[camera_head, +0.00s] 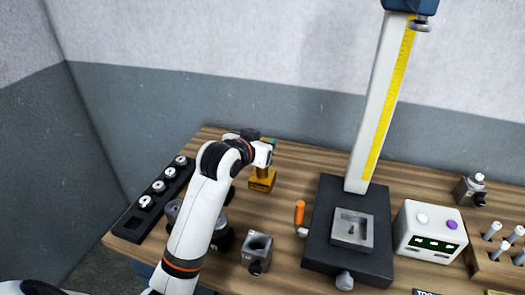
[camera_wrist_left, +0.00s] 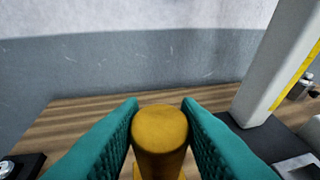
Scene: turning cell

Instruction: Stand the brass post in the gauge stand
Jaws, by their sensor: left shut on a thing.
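The brass post (camera_wrist_left: 160,130) is between the two teal fingers of my left gripper (camera_wrist_left: 160,125) in the left wrist view, with its round end facing the camera. The gripper is shut on it. In the head view my left gripper (camera_head: 264,160) is above a yellow block (camera_head: 262,183) at the back of the table; whether the post touches this block is unclear. The tall stand with a yellow scale (camera_head: 388,110) has a black base (camera_head: 325,225) carrying a grey square holder (camera_head: 367,241) with a dark opening. My right gripper is not in view.
A dark rack with several round parts (camera_head: 152,198) is at the left.

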